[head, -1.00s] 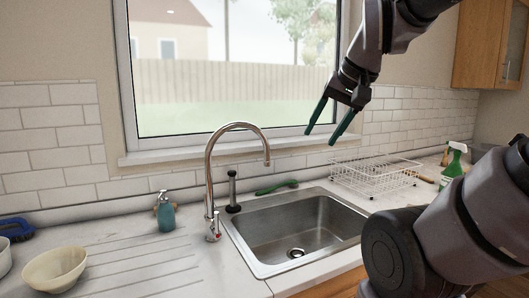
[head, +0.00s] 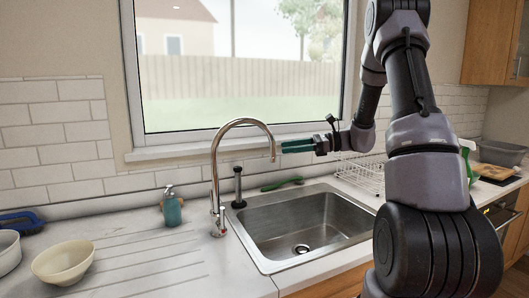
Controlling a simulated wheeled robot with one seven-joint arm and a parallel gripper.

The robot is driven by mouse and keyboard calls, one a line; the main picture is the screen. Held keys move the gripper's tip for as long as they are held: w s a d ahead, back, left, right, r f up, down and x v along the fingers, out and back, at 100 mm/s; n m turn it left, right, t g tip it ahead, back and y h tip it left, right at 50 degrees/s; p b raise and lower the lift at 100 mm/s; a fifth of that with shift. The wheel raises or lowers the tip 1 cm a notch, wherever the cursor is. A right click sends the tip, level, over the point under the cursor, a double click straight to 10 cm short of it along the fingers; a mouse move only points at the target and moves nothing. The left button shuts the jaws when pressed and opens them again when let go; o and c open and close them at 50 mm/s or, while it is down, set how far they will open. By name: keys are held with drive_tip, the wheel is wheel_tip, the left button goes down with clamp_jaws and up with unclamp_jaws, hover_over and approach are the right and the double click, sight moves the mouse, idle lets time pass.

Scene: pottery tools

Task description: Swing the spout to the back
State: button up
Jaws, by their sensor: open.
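The fingers are open and look one behind the other from here. I cannot tell whether they touch the spout or stand in front of or behind it.
The steel sink (head: 262,262) is empty. A black-topped dispenser (head: 238,187), a green brush (head: 282,183) and a teal soap bottle (head: 172,210) stand or lie behind and left of it. A white dish rack (head: 362,178) is at right. A cream bowl (head: 63,262) sits front left.

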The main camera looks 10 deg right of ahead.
sight(271, 151)
drive_tip(key=w+d+f+m+t+y, duration=0.1)
drive_tip(key=w+d+f+m+t, duration=0.1)
drive_tip(key=w+d+f+m, duration=0.15)
drive_tip(key=shift+n, duration=0.35)
drive_tip(key=x, duration=0.7)
drive_tip(key=r+x, duration=0.1)
drive_tip(key=x, duration=0.3)
drive_tip(key=shift+w+a, duration=0.1)
drive_tip(key=shift+a, duration=0.15)
clamp_jaws()
idle(0.5)
